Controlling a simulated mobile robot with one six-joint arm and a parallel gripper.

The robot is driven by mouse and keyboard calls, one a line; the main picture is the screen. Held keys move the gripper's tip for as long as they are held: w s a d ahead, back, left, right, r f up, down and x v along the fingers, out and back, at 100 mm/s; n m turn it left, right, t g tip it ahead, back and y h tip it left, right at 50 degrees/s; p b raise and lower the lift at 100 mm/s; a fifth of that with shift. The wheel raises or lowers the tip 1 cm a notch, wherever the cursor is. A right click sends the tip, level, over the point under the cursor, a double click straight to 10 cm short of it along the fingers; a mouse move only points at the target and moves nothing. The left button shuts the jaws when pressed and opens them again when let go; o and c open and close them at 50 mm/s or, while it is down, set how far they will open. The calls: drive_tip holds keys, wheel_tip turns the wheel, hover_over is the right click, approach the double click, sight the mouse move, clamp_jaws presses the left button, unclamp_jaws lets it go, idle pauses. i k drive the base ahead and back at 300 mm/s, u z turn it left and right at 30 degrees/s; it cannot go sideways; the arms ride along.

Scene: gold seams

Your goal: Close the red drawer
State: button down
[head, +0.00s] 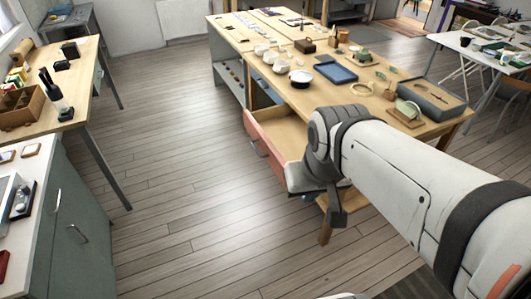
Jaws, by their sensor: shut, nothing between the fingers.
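The red drawer (265,148) stands pulled out from the left side of the long wooden workbench (300,84). Its pinkish-red front faces left, with a handle on it, and its pale inside shows from above. My arm covers the drawer's near end. My gripper (337,212) shows as a dark shape at the end of my arm, just right of and below the drawer's near end. It is shut and holds nothing. I cannot tell whether it touches the drawer.
The workbench top holds bowls, a blue tray (336,73) and a grey box (430,100). A side table (72,118) and a grey-green cabinet (68,225) stand at the left. The plank floor (185,160) between them and the drawer is clear.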

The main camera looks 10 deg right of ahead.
sight(280, 133)
drive_tip(key=z, duration=0.5)
drive_tip(key=i, duration=1.45)
drive_tip(key=u, duration=0.5)
